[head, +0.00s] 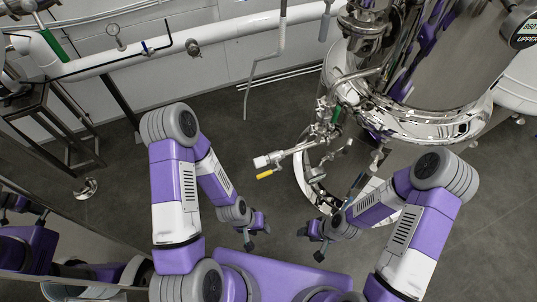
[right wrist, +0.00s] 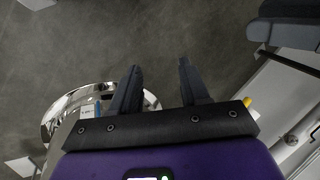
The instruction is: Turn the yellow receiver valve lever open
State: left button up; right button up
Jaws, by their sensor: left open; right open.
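The yellow receiver valve lever (head: 265,174) is at the left end of a pipe branch from the steel tank, just below a pale pipe end (head: 262,161). In the right wrist view a small yellow piece (right wrist: 247,102) shows beyond the right end of my gripper's dark bar, mostly hidden; it may be the lever. My left gripper (head: 258,238) is open and empty, below the lever in the head view. My right gripper (head: 310,245) is open and empty, below and right of the lever. Its two fingers (right wrist: 158,72) stand apart over floor. Neither gripper touches the lever.
The large steel tank (head: 420,115) and its pipework stand at the upper right, with a green-handled valve (head: 336,115) above the lever. A thin grey pipe (head: 246,95) hangs left of it. The dark floor (head: 285,215) between the grippers is clear.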

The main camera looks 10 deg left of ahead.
jog(key=w+a+r+n+g, duration=0.1)
jog(key=w+a+n, duration=0.7)
jog(key=a+n, duration=0.4)
notch_tip(320, 180, up, 4)
jog(key=n+t+h, duration=0.3)
jog(key=n, duration=1.1)
send_over(264, 174)
jog(key=s, duration=0.2)
jog(key=shift+m, duration=0.3)
jog(key=b+x, duration=0.1)
jog(key=x, duration=0.3)
jog(key=d+b+x, duration=0.1)
jog(key=x, duration=0.1)
jog(key=shift+w+a+f+b, duration=0.1)
jog(key=shift+w+f+b, duration=0.2)
jog(key=shift+f, duration=0.1)
grip_shut()
